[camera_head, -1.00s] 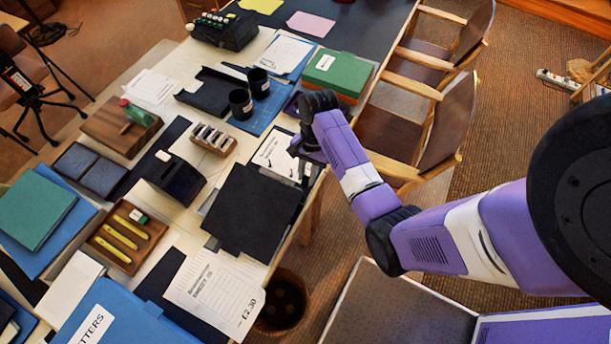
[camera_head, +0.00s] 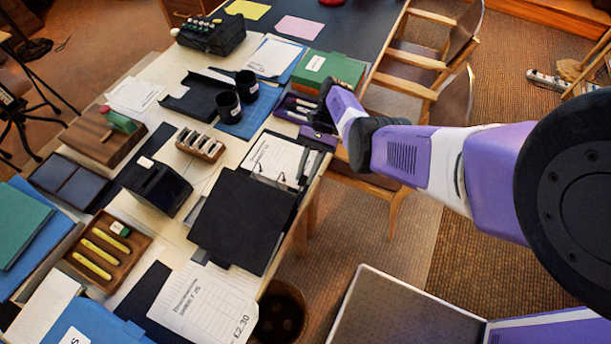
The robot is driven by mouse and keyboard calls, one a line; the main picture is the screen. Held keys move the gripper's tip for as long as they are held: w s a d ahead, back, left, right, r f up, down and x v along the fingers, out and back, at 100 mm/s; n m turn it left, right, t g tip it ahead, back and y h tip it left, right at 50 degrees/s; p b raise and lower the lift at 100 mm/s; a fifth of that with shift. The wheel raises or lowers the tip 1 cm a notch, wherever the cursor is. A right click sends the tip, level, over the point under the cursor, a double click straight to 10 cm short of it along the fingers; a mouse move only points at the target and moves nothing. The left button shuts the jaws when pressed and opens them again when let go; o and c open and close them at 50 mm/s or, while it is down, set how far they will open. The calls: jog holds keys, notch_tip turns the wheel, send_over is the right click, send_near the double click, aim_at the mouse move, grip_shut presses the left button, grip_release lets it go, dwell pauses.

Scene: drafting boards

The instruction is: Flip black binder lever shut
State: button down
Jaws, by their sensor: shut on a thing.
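The black binder lies open on the table. Its black cover (camera_head: 243,222) is spread flat, and a printed white sheet (camera_head: 272,157) lies on its far side. Small metal parts (camera_head: 290,180) show at the sheet's near edge; they are too small to tell whether the lever is up or down. My arm reaches in from the right above the table edge, and its wrist is over the area near the green box.
A purple tray with pens (camera_head: 300,108) and a green box (camera_head: 329,68) stand beyond the binder. Two black cups (camera_head: 229,105) and a wooden rack (camera_head: 200,145) are to its left. Chairs (camera_head: 420,75) line the right side. A waste bin (camera_head: 283,315) stands by the near edge.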

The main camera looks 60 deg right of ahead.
jog(key=f+y+b, duration=0.1)
jog(key=b, duration=0.1)
jog(key=shift+w+d+f+b, duration=0.1)
jog(key=shift+d+f+b, duration=0.1)
jog(key=shift+b, duration=0.1)
jog(key=shift+y+b, duration=0.3)
jog(key=shift+b, duration=0.2)
jog(key=shift+r, duration=0.1)
jog(key=c, duration=1.2)
grip_release()
jog(key=shift+c, duration=0.2)
jog(key=shift+r, duration=0.15)
